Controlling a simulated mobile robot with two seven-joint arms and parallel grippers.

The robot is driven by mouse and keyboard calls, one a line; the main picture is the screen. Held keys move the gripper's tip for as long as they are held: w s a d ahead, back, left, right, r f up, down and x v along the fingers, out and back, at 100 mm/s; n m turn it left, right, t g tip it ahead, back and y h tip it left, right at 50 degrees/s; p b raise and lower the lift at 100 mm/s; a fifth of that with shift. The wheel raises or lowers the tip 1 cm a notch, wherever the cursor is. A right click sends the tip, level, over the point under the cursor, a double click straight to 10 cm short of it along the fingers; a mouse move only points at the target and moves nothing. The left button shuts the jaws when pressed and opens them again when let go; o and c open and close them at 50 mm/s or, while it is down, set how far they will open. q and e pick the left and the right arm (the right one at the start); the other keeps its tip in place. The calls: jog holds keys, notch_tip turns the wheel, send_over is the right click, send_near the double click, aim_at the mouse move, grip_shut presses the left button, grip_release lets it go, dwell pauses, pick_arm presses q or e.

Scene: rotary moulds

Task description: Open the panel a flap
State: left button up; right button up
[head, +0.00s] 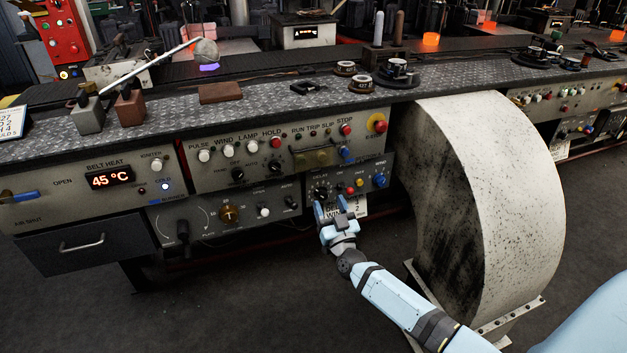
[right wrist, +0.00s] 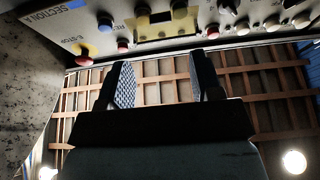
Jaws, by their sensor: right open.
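In the right wrist view the yellow-edged flap (right wrist: 165,24) is at the top, beyond the fingertips. My right gripper (head: 331,206) is open and empty, below the flap and in front of the lower panel's right end. Its two fingers (right wrist: 161,82) stand apart in the right wrist view with nothing between them. My left gripper is not in view.
A red emergency-stop button (head: 380,126) sits right of the flap, with knobs and buttons around it. A big curved grey housing (head: 505,190) stands close to the right of my arm. A drawer (head: 85,240) is at lower left. The floor in front is clear.

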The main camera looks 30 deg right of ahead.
aim_at(315, 161)
jog(key=b+x, duration=0.2)
jog(key=x, duration=0.8)
jog(key=shift+f, duration=0.1)
jog(key=shift+c, duration=0.2)
jog(key=shift+a, duration=0.1)
grip_shut()
